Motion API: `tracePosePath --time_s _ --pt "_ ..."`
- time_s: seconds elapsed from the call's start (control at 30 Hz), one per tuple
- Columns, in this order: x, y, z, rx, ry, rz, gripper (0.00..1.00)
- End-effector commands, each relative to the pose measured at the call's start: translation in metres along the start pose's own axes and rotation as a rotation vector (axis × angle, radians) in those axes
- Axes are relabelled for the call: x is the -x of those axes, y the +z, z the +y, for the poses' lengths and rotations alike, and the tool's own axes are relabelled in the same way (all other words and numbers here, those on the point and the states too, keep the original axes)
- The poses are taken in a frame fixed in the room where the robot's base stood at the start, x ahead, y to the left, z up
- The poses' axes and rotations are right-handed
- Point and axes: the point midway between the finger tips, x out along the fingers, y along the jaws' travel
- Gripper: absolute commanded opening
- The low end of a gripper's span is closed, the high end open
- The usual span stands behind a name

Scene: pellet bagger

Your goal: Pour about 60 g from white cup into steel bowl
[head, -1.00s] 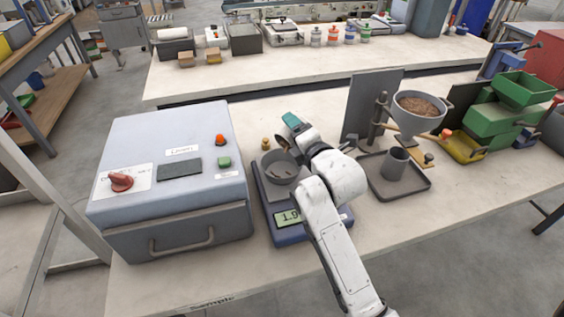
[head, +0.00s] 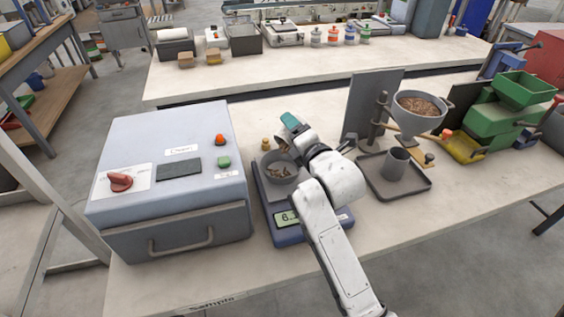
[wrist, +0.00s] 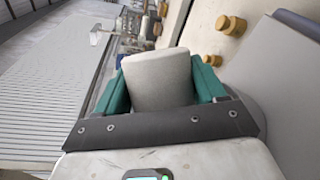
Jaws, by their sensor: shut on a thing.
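The white cup (wrist: 158,80) is between the teal fingers of my gripper (wrist: 161,85) in the wrist view, and the gripper is shut on it. In the head view my gripper (head: 291,121) is over the far edge of the steel bowl (head: 267,178), with the cup tilted and mostly hidden by my wrist. The grey bowl sits on a blue scale (head: 288,237) and holds some brown pellets. The scale display (head: 285,217) starts with a 6; the rest is hidden behind my arm.
A grey box with a red knob (head: 120,181) stands close left of the scale. To the right are a tray (head: 410,190) with a grey cup (head: 396,163), a funnel of pellets (head: 418,122) and a green machine (head: 495,127). A brass weight (head: 266,144) stands behind the bowl.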

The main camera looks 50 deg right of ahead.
Motion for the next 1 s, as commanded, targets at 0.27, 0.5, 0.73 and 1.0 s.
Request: tracePosePath --time_s 0.27,0.5,0.73,1.0 --pt "0.0004 -0.0006 0.0008 0.017 0.007 -0.005 0.36" --pt "0.0007 -0.0008 0.0015 0.031 0.012 -0.009 0.36" --pt "0.0010 -0.0010 0.0020 0.043 0.017 -0.013 0.36" --pt "0.0013 -0.0012 0.0025 0.052 0.020 -0.015 0.36"
